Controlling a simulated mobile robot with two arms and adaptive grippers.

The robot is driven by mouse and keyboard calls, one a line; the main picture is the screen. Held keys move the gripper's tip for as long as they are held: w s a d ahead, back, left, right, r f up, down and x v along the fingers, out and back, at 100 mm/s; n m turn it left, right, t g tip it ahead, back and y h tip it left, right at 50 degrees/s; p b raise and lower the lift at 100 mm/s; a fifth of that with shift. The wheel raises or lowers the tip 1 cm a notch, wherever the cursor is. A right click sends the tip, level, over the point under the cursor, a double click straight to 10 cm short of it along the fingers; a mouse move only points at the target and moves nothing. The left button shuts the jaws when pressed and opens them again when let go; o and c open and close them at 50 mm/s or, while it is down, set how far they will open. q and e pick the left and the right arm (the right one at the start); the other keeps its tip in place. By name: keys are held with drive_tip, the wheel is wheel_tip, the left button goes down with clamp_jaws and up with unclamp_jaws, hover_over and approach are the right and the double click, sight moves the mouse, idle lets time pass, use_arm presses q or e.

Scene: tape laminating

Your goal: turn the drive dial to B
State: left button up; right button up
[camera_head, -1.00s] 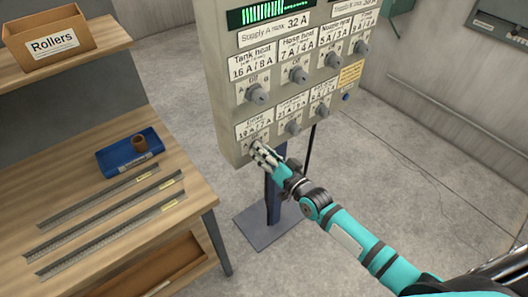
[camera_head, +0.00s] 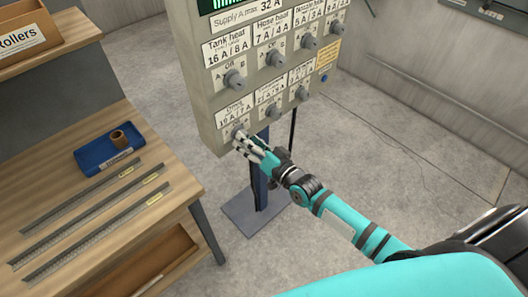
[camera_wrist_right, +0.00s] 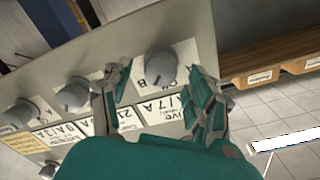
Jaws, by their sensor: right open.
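In the right wrist view the dial (camera_wrist_right: 161,67) shows between the open fingers (camera_wrist_right: 160,88), with a gap visible on each side. A printed "B" shows close to the dial there. Which way the dial points is hard to tell. The left gripper is not in view.
Other dials, such as the tank heat dial (camera_head: 234,79) and a neighbouring lower dial (camera_head: 271,109), sit close by. A wooden bench (camera_head: 150,200) at left holds a blue tray (camera_head: 90,158) and metal strips. The panel stands on a post with a base plate (camera_head: 240,213).

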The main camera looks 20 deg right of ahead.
drive_tip(key=v, duration=1)
drive_tip(key=shift+d, duration=0.1)
drive_tip(key=s+d+f+n+g+h+b, duration=0.15)
drive_tip(key=s+f, duration=0.25)
drive_tip(key=f, duration=0.7)
drive_tip(key=s+d+f+g+h, duration=0.1)
drive_tip(key=s+d+f+g, duration=0.2)
drive_tip(key=f, duration=0.8)
drive_tip(key=s+d+f+n+g+h, duration=0.1)
drive_tip(key=s+f+g+h, duration=0.3)
drive_tip(key=f, duration=0.7)
drive_tip(key=s+a+f+n+g, duration=0.1)
drive_tip(key=s+f+g, duration=0.1)
drive_tip(key=s+f, duration=0.3)
drive_tip(key=s+a+f+n+g+b, duration=0.1)
drive_tip(key=s+f+g, duration=0.2)
drive_tip(key=s, duration=1.1)
drive_tip(key=s+a+f+n+g, duration=0.1)
drive_tip(key=s+f+g, duration=0.1)
drive_tip(key=s+f, duration=0.7)
drive_tip(key=shift+s+a+f+y, duration=0.2)
drive_tip(key=shift+s+y, duration=0.1)
drive_tip(key=shift+y, duration=0.05)
